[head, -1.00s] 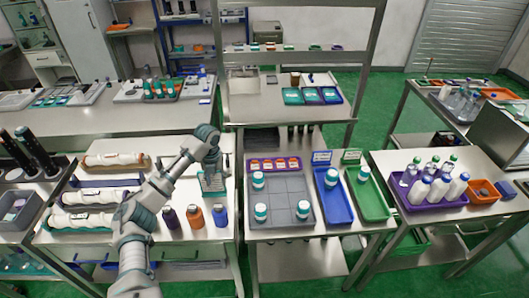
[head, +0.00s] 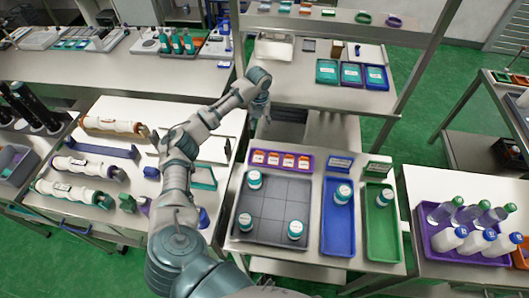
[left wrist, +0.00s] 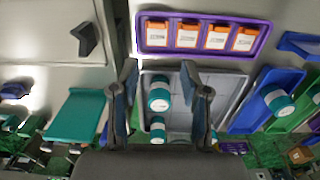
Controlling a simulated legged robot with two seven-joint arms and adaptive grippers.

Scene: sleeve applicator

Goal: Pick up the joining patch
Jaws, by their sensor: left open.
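Several orange packs with white labels (head: 288,161) stand in a row in a purple tray (head: 258,171) at the back of the middle table; I cannot tell whether one is the joining patch. They also show in the left wrist view (left wrist: 215,37), beyond the fingers. My left gripper (head: 262,112) hangs behind and above that tray, near the gap between the middle table and the rear bench. In the left wrist view its two fingers (left wrist: 160,68) are apart with nothing between them. My right gripper is not in view.
A grey gridded tray (head: 272,207) holds several teal-lidded white jars. Blue (head: 338,235) and green (head: 381,232) trays stand to its right. White rolls (head: 76,192) lie on stands on the left table. A rear bench with small trays (head: 351,74) stands beyond.

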